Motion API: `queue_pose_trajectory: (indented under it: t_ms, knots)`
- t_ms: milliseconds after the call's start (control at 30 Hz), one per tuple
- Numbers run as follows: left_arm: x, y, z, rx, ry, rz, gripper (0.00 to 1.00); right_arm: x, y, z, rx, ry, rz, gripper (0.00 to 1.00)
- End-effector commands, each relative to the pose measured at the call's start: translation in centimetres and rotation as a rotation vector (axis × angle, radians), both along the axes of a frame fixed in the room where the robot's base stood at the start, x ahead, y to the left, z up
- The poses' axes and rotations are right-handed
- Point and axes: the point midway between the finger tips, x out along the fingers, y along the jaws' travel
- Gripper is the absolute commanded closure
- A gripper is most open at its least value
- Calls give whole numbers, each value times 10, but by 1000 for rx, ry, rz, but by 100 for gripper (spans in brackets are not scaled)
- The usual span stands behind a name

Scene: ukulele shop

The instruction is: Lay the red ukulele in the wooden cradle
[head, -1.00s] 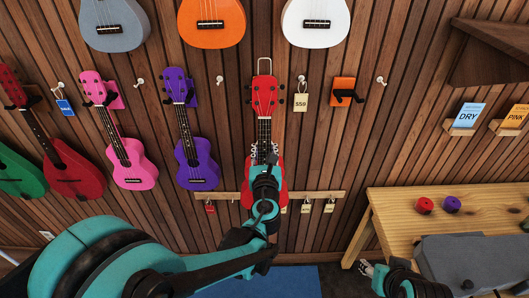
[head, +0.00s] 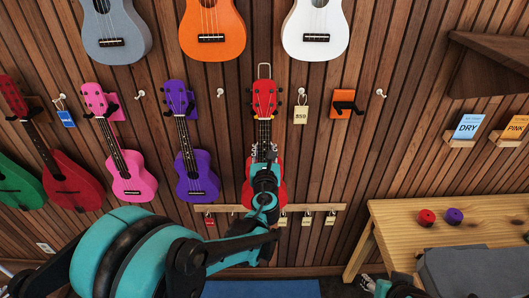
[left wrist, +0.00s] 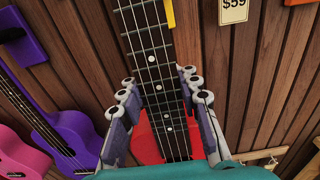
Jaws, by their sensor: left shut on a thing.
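The red ukulele (head: 265,96) is upright in front of the slatted wall in the head view, its head up and its body low. A thin wire loop rises behind its head, and bits of yellow show beside its neck. My left gripper (head: 265,153) is shut on the neck, above the body, and hides part of it. In the left wrist view, the fretted neck (left wrist: 150,50) runs between the two fingers, with the red body behind. My right gripper (head: 376,287) is only partly visible at the bottom edge; its fingers are unclear. I cannot make out a wooden cradle.
The purple ukulele (head: 195,174) and pink ukulele (head: 131,175) hang close on the left. The orange ukulele (head: 212,28) and white ukulele (head: 315,25) hang above. A wooden rail (head: 330,208) with tags is below. A wooden bench (head: 395,225) stands at right.

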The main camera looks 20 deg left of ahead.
Motion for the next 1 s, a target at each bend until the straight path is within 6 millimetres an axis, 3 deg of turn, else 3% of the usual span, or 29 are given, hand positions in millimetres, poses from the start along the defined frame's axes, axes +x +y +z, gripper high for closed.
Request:
queue_pose_trajectory:
  t_ms: [1000]
  knots:
    - [61,18,0,1,0,0,100,0,0,1,0,0,0,54]
